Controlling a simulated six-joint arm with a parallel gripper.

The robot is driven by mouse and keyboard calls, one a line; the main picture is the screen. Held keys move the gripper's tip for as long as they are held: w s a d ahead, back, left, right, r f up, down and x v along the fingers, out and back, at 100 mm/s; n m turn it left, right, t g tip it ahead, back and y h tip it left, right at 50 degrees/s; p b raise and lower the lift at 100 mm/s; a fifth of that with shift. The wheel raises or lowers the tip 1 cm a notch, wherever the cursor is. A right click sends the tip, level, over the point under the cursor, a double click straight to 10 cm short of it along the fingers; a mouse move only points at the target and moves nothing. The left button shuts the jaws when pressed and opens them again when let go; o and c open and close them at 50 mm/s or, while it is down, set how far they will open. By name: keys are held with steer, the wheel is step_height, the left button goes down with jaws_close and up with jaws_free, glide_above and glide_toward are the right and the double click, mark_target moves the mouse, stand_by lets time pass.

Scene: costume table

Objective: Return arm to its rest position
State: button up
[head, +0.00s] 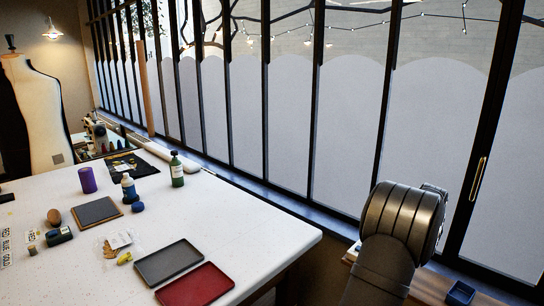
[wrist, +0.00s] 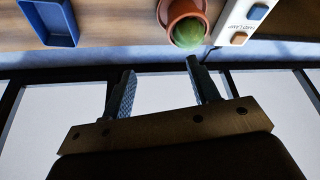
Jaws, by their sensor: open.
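My gripper (wrist: 160,88) shows in the wrist view with its two dark fingers apart and nothing between them. Beyond the fingertips are a terracotta pot (wrist: 184,12) with a green ball-like thing (wrist: 188,33) in its mouth and a white panel with a blue and an orange button (wrist: 240,20). In the head view my arm stands at the lower right, beside the table and in front of the windows; the gripper's fingers cannot be made out there.
The white table (head: 215,220) fills the left, bearing a grey tray (head: 168,262), a red tray (head: 196,287), a green bottle (head: 177,170) and a purple cylinder (head: 87,180). A blue tray (wrist: 50,22) lies on a wooden surface (wrist: 110,22). Windows (head: 340,130) line the back.

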steer(key=w+a+n, duration=0.2)
steer(key=w+a, duration=0.5)
steer(key=a, duration=0.3)
steer(key=shift+r+y, duration=0.3)
steer(key=shift+y, duration=0.1)
steer(key=shift+o, duration=0.3)
